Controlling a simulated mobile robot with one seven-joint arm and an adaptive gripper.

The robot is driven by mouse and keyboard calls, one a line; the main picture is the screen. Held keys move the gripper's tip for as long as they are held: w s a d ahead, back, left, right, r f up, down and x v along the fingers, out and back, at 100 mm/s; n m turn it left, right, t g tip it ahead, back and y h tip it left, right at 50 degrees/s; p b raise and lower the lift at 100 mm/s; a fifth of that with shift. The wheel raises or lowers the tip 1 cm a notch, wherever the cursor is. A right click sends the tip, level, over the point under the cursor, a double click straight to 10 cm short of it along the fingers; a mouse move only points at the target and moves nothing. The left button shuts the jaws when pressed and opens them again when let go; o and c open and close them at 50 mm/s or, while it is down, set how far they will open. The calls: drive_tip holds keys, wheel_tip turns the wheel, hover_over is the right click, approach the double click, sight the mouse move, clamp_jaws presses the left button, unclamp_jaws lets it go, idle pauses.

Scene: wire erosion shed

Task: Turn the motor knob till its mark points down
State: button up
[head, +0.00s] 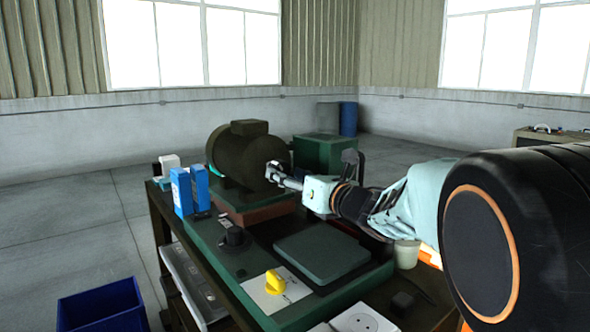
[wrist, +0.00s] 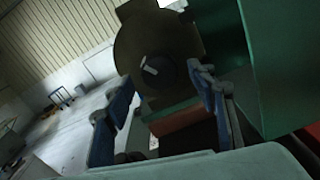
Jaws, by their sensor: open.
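The motor (head: 232,150) is a dark olive drum with a box on top, on a reddish block at the bench's far end. Its round face fills the upper middle of the wrist view (wrist: 135,48). The motor knob (wrist: 166,79) is dark and round with a pale bar mark (wrist: 151,66) on its left side in the tilted wrist view. Its true pointing direction is hard to tell. My gripper (head: 272,174) is open in front of the motor face. In the wrist view its fingers (wrist: 163,84) stand apart on either side of the knob; contact is unclear.
A yellow knob (head: 275,281) on a white plate and a black knob (head: 234,236) sit nearer on the bench. Blue cartons (head: 181,191) stand left of the motor. A green box (head: 316,149) stands behind it to the right. A flat green slab (head: 322,252) lies below my arm.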

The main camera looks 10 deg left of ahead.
drive_tip(key=shift+x, duration=2.1)
drive_tip(key=c, duration=1.2)
